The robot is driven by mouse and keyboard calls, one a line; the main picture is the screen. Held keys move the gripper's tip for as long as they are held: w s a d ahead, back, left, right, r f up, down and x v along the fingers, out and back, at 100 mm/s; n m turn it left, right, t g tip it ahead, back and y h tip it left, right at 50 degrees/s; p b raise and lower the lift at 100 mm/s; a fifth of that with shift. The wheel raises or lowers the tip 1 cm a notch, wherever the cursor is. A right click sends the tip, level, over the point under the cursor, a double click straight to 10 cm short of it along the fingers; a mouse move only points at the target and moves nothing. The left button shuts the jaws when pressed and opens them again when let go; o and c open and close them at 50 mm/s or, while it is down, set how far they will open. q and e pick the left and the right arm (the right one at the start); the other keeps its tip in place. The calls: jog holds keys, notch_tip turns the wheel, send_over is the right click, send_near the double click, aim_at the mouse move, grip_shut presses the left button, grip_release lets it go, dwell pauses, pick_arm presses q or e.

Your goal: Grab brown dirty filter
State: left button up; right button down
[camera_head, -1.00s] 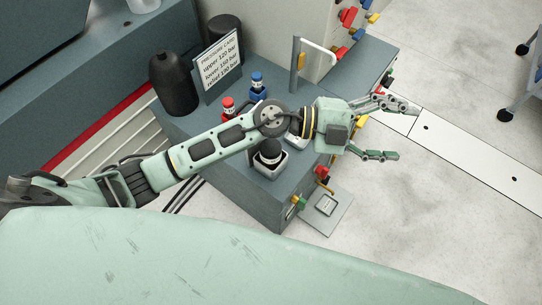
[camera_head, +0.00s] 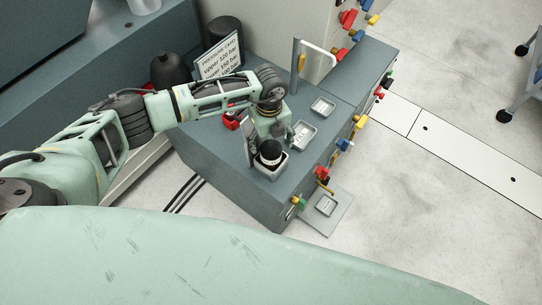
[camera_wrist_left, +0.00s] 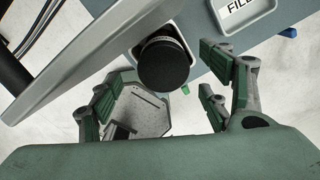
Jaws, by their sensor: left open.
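The filter (camera_head: 269,152), a dark, nearly black round piece with a pale band, stands in a small light tray (camera_head: 273,172) near the front corner of the grey bench. Its brown colour is not clear in these views. My left gripper (camera_head: 266,137) points down just above and behind it, partly hidden by its own wrist. In the left wrist view the filter's dark round top (camera_wrist_left: 163,66) lies between the spread fingers of the left gripper (camera_wrist_left: 158,82). The fingers are open and do not appear to touch it. My right gripper is not in view.
Two shallow trays (camera_head: 303,136) (camera_head: 322,107) sit to the right on the bench (camera_head: 232,178). A pressure card (camera_head: 220,57), dark bottles (camera_head: 168,72) and a red-capped item (camera_head: 232,120) stand behind. A metal post with a handle (camera_head: 296,65) rises nearby. Coloured knobs (camera_head: 343,145) line the bench's side.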

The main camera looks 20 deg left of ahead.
aim_at(270, 150)
pick_arm(q)
jog(key=shift+d+f, duration=0.1)
jog(key=shift+f, duration=1.25)
jog(key=shift+c, duration=0.5)
grip_shut()
